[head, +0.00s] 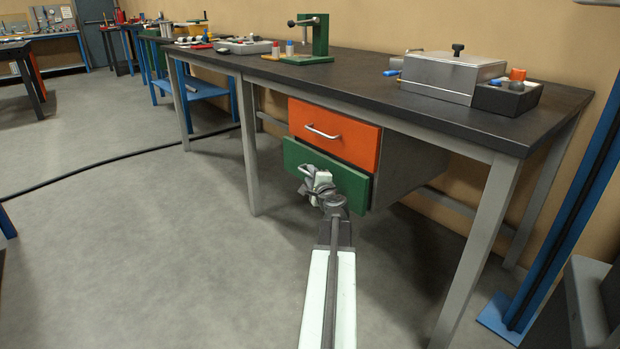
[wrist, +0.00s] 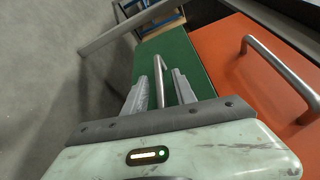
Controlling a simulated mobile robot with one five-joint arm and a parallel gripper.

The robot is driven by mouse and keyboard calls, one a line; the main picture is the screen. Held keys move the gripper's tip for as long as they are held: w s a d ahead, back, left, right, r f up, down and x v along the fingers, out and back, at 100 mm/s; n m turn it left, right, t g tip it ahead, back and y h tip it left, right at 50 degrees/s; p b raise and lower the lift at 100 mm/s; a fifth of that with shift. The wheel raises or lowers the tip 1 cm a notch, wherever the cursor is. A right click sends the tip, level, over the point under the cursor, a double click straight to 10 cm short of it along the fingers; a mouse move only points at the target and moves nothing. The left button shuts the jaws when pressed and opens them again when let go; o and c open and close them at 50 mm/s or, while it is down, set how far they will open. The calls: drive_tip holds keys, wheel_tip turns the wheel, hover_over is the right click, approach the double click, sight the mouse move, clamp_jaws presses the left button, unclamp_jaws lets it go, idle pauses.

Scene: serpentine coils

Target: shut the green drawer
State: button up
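The green drawer (head: 350,183) is the lower of two drawers under the dark workbench. Its front stands out a little from the cabinet, past the orange drawer above. The green front also shows in the wrist view (wrist: 190,58), with its metal bar handle (wrist: 160,78) in front of it. My gripper (head: 318,181) is at this handle in the head view and partly hides it. In the wrist view my gripper's fingers (wrist: 161,82) stand apart on either side of the handle, with gaps visible. Whether a finger touches the drawer front cannot be told.
The orange drawer (head: 335,135) above looks shut; its handle (wrist: 280,75) is close to my gripper in the wrist view. Grey bench legs (head: 247,150) stand left and right. A black cable (head: 110,162) lies on the floor. The floor left of the bench is open.

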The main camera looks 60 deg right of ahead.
drive_tip(key=shift+w, duration=0.1)
clamp_jaws()
drive_tip(key=shift+d, duration=0.1)
idle(1.3)
